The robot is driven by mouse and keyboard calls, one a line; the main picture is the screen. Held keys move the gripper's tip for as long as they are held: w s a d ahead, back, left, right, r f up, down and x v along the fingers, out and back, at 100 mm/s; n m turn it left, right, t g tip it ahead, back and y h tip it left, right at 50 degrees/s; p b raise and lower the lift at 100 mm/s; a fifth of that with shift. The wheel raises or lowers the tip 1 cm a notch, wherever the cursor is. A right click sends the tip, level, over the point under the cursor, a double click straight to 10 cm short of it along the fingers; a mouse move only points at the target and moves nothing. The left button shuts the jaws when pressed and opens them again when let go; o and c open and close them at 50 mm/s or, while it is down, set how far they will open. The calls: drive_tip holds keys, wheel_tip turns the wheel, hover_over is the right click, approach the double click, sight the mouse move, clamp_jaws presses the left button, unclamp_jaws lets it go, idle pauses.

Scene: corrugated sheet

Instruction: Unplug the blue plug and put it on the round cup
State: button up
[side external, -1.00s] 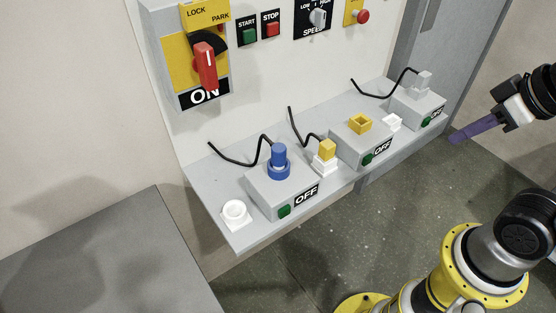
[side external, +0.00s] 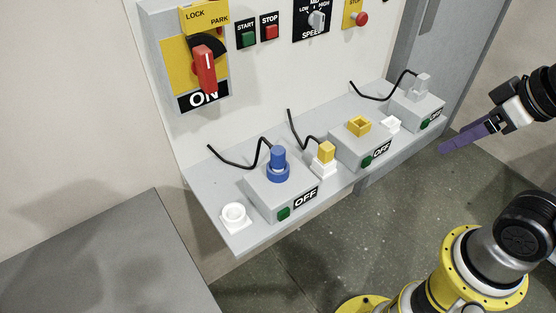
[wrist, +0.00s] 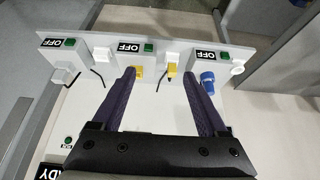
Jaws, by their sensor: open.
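The blue plug (side external: 278,158) stands upright in the blue round socket (side external: 277,173) on the left grey box, with a black cord behind it. The plug also shows at the right in the wrist view (wrist: 207,80). The white round cup (side external: 234,214) is empty on the shelf left of that box; it shows at the far right of the wrist view (wrist: 237,69). My gripper (side external: 446,147) is off the shelf to the right in the side view, far from the plug. In the wrist view its purple fingers (wrist: 158,75) are spread with nothing held.
A yellow square plug (side external: 327,151) sits on a white holder between two boxes. The middle box has an empty yellow socket (side external: 360,124); the right box bears a grey plug (side external: 423,83). The panel carries a red lever switch (side external: 205,66). All boxes read OFF.

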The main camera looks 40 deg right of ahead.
drive_tip(key=w+a+r+n, duration=0.1)
drive_tip(key=w+r+n, duration=0.4)
drive_tip(key=r+n, duration=0.3)
drive_tip(key=n+g, duration=0.6)
drive_tip(key=n, duration=0.7)
hover_over(277, 150)
drive_tip(key=f, duration=1.7)
drive_tip(key=shift+s+d, duration=0.15)
drive_tip(key=shift+d, duration=0.05)
drive_tip(key=shift+a+f, duration=0.2)
drive_tip(key=shift+f, duration=2.7)
